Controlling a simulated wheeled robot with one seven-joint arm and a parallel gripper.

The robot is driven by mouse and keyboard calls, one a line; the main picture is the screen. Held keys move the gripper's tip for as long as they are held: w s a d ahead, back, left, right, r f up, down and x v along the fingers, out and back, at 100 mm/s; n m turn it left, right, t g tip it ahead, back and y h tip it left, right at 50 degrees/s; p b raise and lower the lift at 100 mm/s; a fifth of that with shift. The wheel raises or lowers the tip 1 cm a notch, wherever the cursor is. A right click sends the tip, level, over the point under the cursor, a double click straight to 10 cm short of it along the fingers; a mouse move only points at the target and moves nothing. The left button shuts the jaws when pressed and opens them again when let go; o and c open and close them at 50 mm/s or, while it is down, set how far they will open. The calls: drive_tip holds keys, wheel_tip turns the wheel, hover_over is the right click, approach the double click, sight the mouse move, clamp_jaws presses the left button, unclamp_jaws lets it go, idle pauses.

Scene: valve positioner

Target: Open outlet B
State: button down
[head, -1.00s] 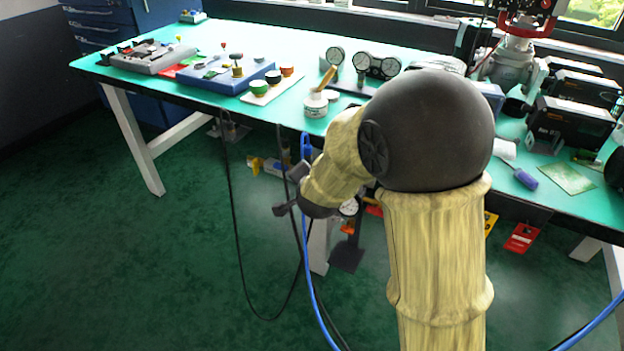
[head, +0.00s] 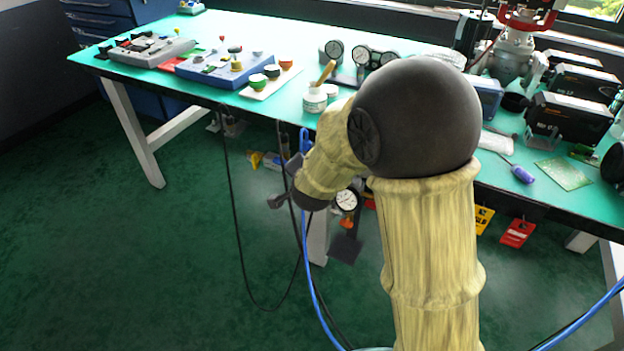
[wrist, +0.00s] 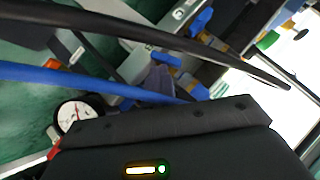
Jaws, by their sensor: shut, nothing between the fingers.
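Small blue handles (wrist: 200,20) with brass-coloured fittings sit beyond the fingers in the wrist view. Another blue piece (wrist: 200,91) is just right of the fingertips; I cannot tell whether they touch. No label for outlet B can be read, so I cannot tell which part it is.
A white-faced gauge (head: 347,200) hangs under the bench and also shows in the wrist view (wrist: 75,113). A black cable (head: 232,215) and a blue hose (head: 305,230) hang close to my gripper. The green bench top (head: 300,75) holds several instruments. Open floor lies left.

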drive_tip(key=p+v, duration=0.4)
drive_tip(key=v, duration=1.2)
drive_tip(key=shift+s+p, duration=0.3)
drive_tip(key=shift+s, duration=0.1)
drive_tip(key=c, duration=1.8)
unclamp_jaws()
drive_tip(key=shift+w, duration=0.1)
drive_tip(key=shift+c, duration=0.2)
drive_tip(key=shift+o, duration=0.2)
drive_tip(key=shift+d+f+n+g, duration=0.25)
drive_tip(key=shift+d+n+g, duration=0.15)
drive_tip(key=shift+d, duration=0.1)
drive_tip(key=s+d+f+n+g, duration=0.3)
drive_tip(key=s+d+n+g, duration=0.1)
drive_tip(key=d, duration=0.3)
drive_tip(key=s+d+f+n+g+h, duration=0.1)
drive_tip(key=s+d+f+n+g, duration=0.2)
drive_tip(key=d, duration=0.5)
drive_tip(key=shift+s+d+n+g, duration=0.25)
drive_tip(key=shift+s+n+g, duration=0.15)
drive_tip(key=shift+s, duration=0.1)
drive_tip(key=shift+d+f, duration=0.1)
